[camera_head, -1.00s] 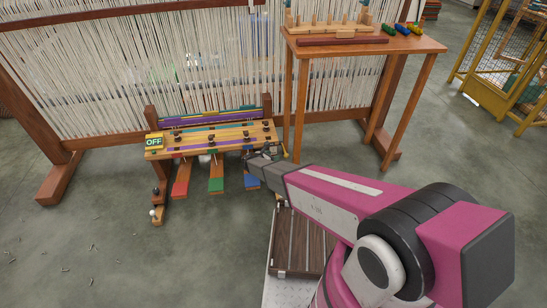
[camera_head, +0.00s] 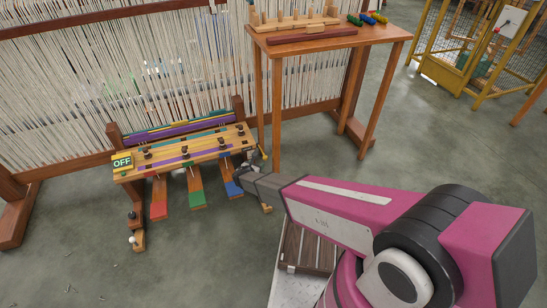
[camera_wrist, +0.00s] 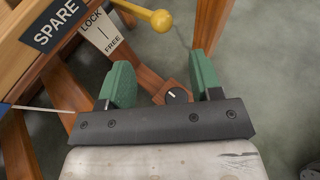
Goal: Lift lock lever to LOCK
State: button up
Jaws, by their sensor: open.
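The lock lever (camera_wrist: 135,10) is a yellow rod ending in a round yellow knob (camera_wrist: 160,21), at the top of the wrist view. In the head view the knob shows small (camera_head: 264,154) at the right end of the wooden pedal bench (camera_head: 190,152). A white LOCK/FREE plate (camera_wrist: 101,33) sits beside the lever; the rod's root is out of frame, so I cannot tell its setting. My gripper (camera_wrist: 163,82) is open and empty, green fingers apart; the knob is beyond the fingertips, not between them. In the head view my gripper (camera_head: 244,175) is near the bench's right end.
A black SPARE label (camera_wrist: 58,23) is on the bench. A dark dial (camera_wrist: 177,95) on a wooden foot shows between my fingers. Red (camera_head: 158,198), green (camera_head: 197,190) and blue (camera_head: 231,183) pedals hang in front. A wooden table (camera_head: 330,38) stands behind right. Open floor lies left.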

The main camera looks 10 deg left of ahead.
aim_at(264, 158)
jog(key=x, duration=1)
jog(key=shift+w+d, duration=0.15)
jog(key=shift+w, duration=0.2)
grip_shut()
jog(key=shift+w+r, duration=0.25)
jog(key=shift+r, duration=0.8)
grip_release()
jog(key=shift+w, duration=0.1)
